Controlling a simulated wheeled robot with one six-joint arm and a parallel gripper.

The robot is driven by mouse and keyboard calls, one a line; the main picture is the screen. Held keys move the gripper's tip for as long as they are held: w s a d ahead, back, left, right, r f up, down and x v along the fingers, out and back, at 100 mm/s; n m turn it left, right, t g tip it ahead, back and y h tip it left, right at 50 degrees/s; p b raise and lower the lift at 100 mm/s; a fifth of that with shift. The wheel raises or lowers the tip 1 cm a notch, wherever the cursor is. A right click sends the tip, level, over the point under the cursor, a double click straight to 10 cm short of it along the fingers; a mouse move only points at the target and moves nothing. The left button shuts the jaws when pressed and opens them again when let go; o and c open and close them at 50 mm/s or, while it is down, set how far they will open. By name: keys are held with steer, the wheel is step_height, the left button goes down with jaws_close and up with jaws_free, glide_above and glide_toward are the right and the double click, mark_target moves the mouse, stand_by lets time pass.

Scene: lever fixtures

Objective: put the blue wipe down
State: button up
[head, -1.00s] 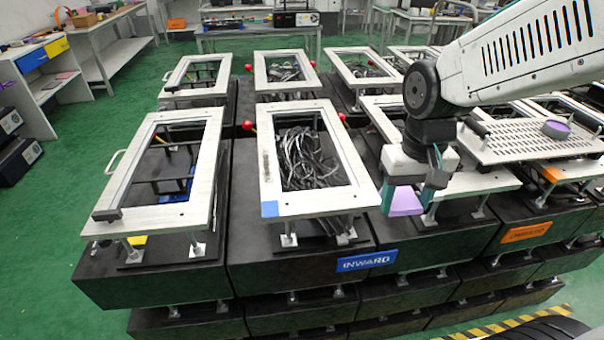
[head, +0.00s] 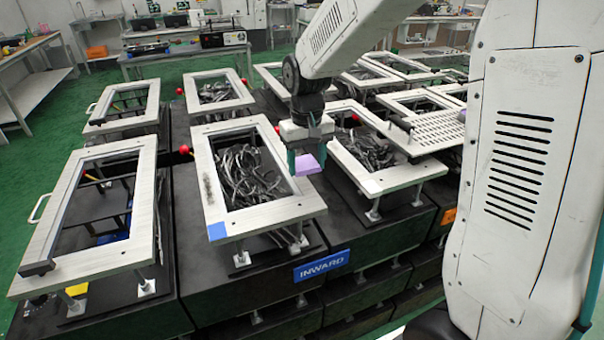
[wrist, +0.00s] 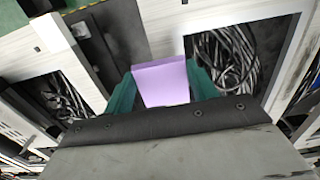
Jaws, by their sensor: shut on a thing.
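My gripper (head: 308,158) is shut on a folded wipe (head: 305,166) that looks lilac rather than clear blue. The wipe also shows between the teal fingers in the wrist view (wrist: 162,84). In the head view my gripper hangs by the right side of the middle front frame (head: 263,214), near the gap to the frame on its right. The wipe appears held above the fixtures and is not seen resting on anything. A small blue patch (head: 217,230) is on the near left corner of the middle frame.
Tangled dark cables (head: 247,175) fill the middle frame's opening. Red ball knobs (head: 184,149) stick out beside the frames. A perforated plate (head: 430,133) lies at the right. A blue INWARD sign (head: 321,265) is on the black block's front. Green floor (head: 30,180) is open at left.

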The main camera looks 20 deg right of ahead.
mark_target(307, 166)
step_height(307, 166, down, 4)
steer(key=shift+r, duration=0.25)
steer(key=shift+f, duration=0.15)
